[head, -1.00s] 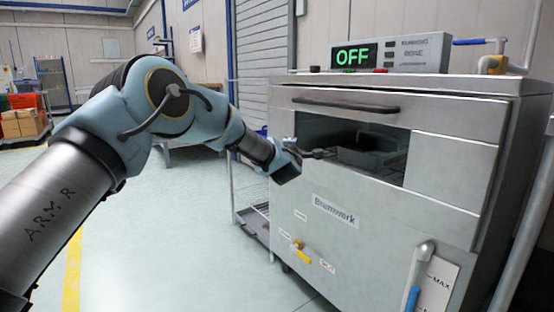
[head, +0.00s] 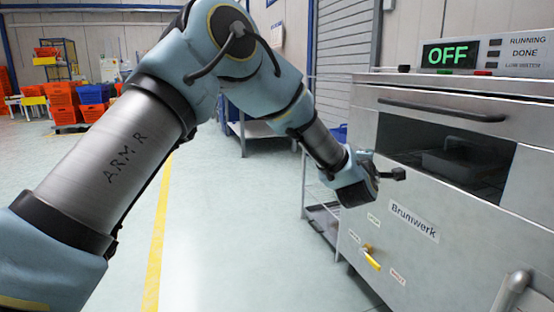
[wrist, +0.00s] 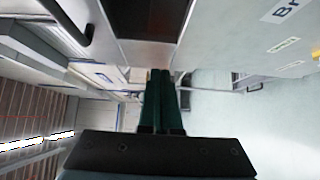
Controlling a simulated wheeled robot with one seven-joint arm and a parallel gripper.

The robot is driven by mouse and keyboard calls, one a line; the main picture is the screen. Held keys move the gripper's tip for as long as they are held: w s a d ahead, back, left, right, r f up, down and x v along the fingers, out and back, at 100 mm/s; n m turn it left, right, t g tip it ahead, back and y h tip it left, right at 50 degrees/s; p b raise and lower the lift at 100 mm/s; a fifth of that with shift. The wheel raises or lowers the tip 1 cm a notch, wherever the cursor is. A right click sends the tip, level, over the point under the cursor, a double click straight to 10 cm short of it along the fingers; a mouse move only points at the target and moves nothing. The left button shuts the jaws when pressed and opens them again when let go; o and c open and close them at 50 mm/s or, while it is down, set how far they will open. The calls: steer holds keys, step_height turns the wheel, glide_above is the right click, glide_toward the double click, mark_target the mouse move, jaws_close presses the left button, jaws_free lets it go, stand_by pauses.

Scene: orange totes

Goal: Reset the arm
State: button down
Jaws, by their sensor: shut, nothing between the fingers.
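My gripper (head: 398,174) is at the end of my arm, in front of the steel Brunwerk machine (head: 440,272) in the head view. In the wrist view its two dark green fingers (wrist: 163,75) are pressed together with nothing between them. My arm is raised and bent, reaching from the lower left to the right. The gripper appears just left of the machine's dark window (head: 450,155); whether it touches the front cannot be told.
Orange totes (head: 75,97) are stacked at the far left. The floor left of the machine is open, with a yellow line (head: 157,240).

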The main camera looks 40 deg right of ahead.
steer(key=w+a+f+m+y, duration=0.3)
steer(key=w+a+m+y, duration=0.1)
steer(key=w+a, duration=0.9)
steer(key=w+a+f+m+y, duration=0.1)
steer(key=w+a+y, duration=0.15)
steer(key=a, duration=0.45)
steer(key=w+a+f+g+y, duration=0.1)
steer(key=w+a+f, duration=0.1)
steer(key=w+a, duration=0.35)
steer(key=w+a+f+m+y, duration=0.1)
steer(key=w+a, duration=0.1)
steer(key=a, duration=0.7)
steer(key=a+f+g+y, duration=0.1)
steer(key=a+y, duration=0.1)
steer(key=a, duration=0.7)
steer(key=a+f+g+y, duration=0.1)
steer(key=a+f+y, duration=0.1)
steer(key=a, duration=0.7)
steer(key=s+a+f+g+y, duration=0.1)
steer(key=s+a+g, duration=0.1)
steer(key=s+a, duration=0.55)
steer(key=s+a+g+y, duration=0.15)
steer(key=s+a, duration=0.25)
steer(key=a, duration=0.7)
step_height(320, 180, up, 35)
steer(key=s+p, duration=0.1)
steer(key=p, duration=3.4)
steer(key=shift+s+a+m+y, duration=0.3)
steer(key=shift+a+m, duration=0.1)
